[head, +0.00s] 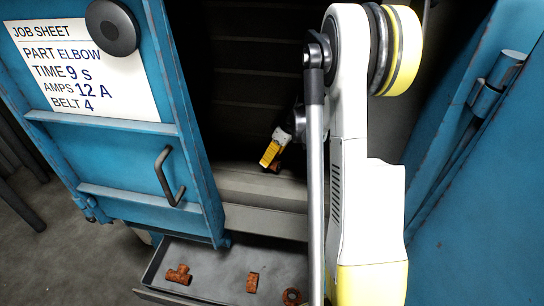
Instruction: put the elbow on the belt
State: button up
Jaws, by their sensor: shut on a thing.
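My gripper (273,160) is inside the open blue cabinet, with one yellow finger pad showing. It is shut on a small rusty-brown piece, mostly hidden by the finger, which I take to be the elbow (275,168). Its exact shape cannot be made out. The piece is close above or at the grey front ledge (255,184); I cannot tell whether it touches anything. The dark slatted surface inside the cabinet, which looks like the belt (245,72), runs up behind the gripper. My white arm covers the right part of the opening.
A grey tray (215,265) below the opening holds a rusty tee (178,274), a short rusty coupling (252,283) and a rusty ring (292,297). The open blue door (130,160) with a job sheet (80,68) is at left. A blue panel (480,200) stands at right.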

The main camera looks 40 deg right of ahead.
jog(key=shift+f+b, duration=0.6)
jog(key=o, duration=1.3)
jog(key=shift+r, duration=0.1)
